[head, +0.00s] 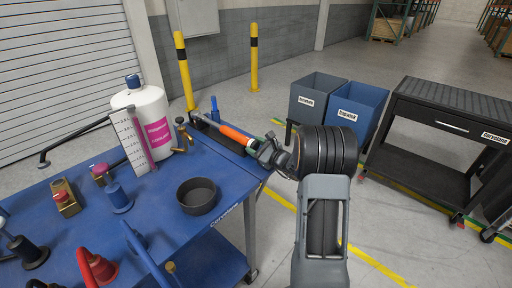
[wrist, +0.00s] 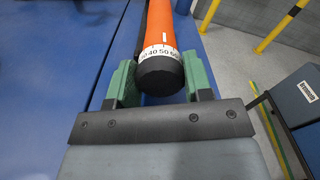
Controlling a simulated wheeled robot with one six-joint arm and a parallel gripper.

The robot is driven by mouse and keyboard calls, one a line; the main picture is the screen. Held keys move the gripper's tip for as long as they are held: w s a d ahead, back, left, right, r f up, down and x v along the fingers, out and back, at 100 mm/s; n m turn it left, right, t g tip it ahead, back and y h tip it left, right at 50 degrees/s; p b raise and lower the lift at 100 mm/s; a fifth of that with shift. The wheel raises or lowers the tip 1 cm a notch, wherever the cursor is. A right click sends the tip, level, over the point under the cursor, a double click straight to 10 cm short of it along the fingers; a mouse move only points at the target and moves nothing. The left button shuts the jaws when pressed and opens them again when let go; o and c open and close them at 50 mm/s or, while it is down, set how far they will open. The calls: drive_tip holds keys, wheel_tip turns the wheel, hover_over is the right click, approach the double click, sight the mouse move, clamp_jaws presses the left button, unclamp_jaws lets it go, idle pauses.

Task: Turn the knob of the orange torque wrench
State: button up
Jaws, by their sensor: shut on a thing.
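The orange torque wrench (head: 234,134) lies along the far right edge of the blue table, its handle pointing toward my gripper. In the wrist view its orange handle (wrist: 161,24) runs away from me, with a white scale band showing numbers such as 40, 50 and 60. The dark knob (wrist: 160,76) at its near end sits between the green fingers of my gripper (wrist: 160,82). My gripper (head: 263,147) is shut on the knob, one finger on each side. In the head view the knob is mostly hidden by the fingers.
A black round bowl (head: 198,196), a white bottle (head: 149,118) and a graduated scale (head: 133,142) stand on the blue table (head: 160,225). Grey (head: 312,100) and blue (head: 356,108) bins and a black cart (head: 440,135) stand right. Yellow posts (head: 254,60) stand behind.

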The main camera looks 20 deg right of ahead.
drive_tip(key=m+p, duration=0.1)
drive_tip(key=m, duration=0.4)
drive_tip(key=shift+m, duration=0.4)
idle(0.4)
drive_tip(key=o, duration=0.9)
drive_tip(key=b+v, duration=0.1)
drive_tip(key=v, duration=1.2)
drive_tip(key=shift+s+d, duration=0.25)
drive_tip(key=shift+s, duration=0.1)
